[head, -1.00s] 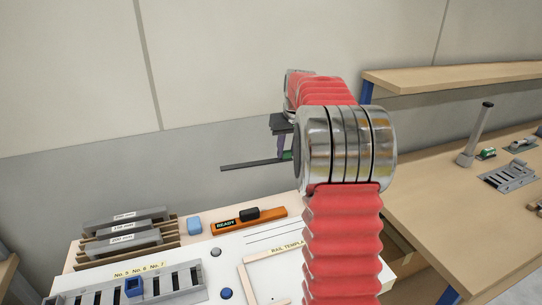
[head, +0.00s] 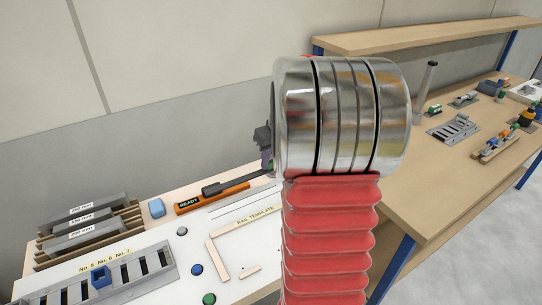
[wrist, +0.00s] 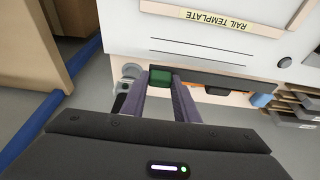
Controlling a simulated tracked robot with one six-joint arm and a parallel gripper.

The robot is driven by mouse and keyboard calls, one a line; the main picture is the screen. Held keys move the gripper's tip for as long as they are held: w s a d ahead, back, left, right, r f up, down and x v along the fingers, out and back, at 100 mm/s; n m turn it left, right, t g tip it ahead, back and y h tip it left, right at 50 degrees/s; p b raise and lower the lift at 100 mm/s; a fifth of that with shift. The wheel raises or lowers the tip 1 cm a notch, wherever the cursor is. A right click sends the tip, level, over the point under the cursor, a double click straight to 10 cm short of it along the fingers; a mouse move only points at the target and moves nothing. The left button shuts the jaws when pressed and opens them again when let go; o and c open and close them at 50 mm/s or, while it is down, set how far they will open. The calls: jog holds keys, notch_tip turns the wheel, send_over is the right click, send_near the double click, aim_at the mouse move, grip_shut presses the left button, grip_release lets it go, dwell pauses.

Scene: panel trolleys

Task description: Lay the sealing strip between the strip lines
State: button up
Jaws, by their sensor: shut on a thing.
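The sealing strip is a thin dark bar (head: 238,184) with a green grip block (wrist: 160,77) at one end. My gripper (wrist: 160,84) is shut on that green block, and the strip reaches to the right in the wrist view. In the head view my gripper (head: 268,160) is mostly hidden behind my wrist, and the strip points left above the orange READY holder (head: 212,198). The strip lines (wrist: 198,48) are thin dark lines on the white panel, beside the RAIL TEMPLATE label. The strip appears apart from them, off the panel's back edge; its exact height is unclear.
The white panel (head: 150,248) carries a slotted grey rack (head: 125,277), round buttons (head: 197,270) and a wooden template frame (head: 222,262). A blue block (head: 157,208) and labelled grey bars (head: 85,227) stand at the left. A wooden bench (head: 430,190) fills the right.

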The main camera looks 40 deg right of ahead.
jog(key=shift+f, duration=0.2)
jog(key=shift+f, duration=4.15)
jog(key=shift+f, duration=0.6)
jog(key=o, duration=1.1)
jog(key=shift+o, duration=0.2)
jog(key=v, duration=1.3)
jog(key=shift+s+r, duration=0.15)
jog(key=shift+r, duration=0.15)
jog(key=shift+m, duration=0.3)
